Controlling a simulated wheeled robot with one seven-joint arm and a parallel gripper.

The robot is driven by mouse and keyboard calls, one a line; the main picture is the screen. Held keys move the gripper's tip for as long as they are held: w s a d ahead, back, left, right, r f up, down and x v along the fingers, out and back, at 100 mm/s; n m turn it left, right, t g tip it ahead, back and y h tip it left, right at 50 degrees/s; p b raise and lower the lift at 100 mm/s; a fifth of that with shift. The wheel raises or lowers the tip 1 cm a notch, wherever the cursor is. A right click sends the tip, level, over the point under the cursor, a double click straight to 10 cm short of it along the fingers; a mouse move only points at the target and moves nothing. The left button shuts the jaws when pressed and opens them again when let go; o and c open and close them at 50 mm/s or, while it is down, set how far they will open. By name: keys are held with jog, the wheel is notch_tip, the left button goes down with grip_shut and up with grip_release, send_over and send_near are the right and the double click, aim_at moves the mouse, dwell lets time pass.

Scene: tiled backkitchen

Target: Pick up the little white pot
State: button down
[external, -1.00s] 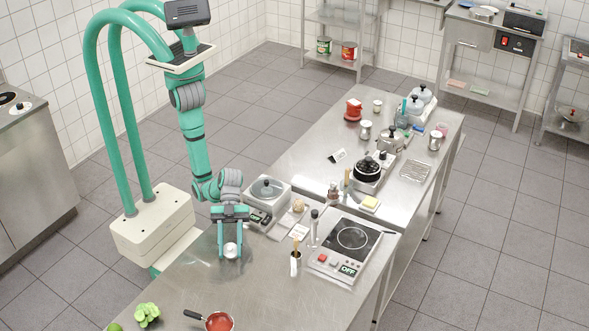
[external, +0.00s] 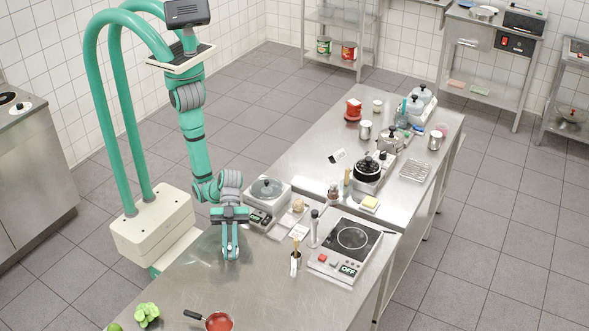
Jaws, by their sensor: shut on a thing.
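The little white pot (external: 231,253) is at the fingertips of my gripper (external: 230,250), low over the steel table (external: 185,278) at its left part. Only a small bit of the pot shows, as the fingers cover most of it. My gripper points straight down, and its fingers are close together, shut on the pot. I cannot tell whether the pot touches the table.
A hot plate (external: 345,245) and a small holder with a brush (external: 295,262) are to the right. Bare steel lies between.

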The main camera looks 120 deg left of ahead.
notch_tip(320, 180, up, 9)
jog(key=shift+f, duration=0.15)
dwell(0.4)
jog(key=c, duration=0.5)
grip_release()
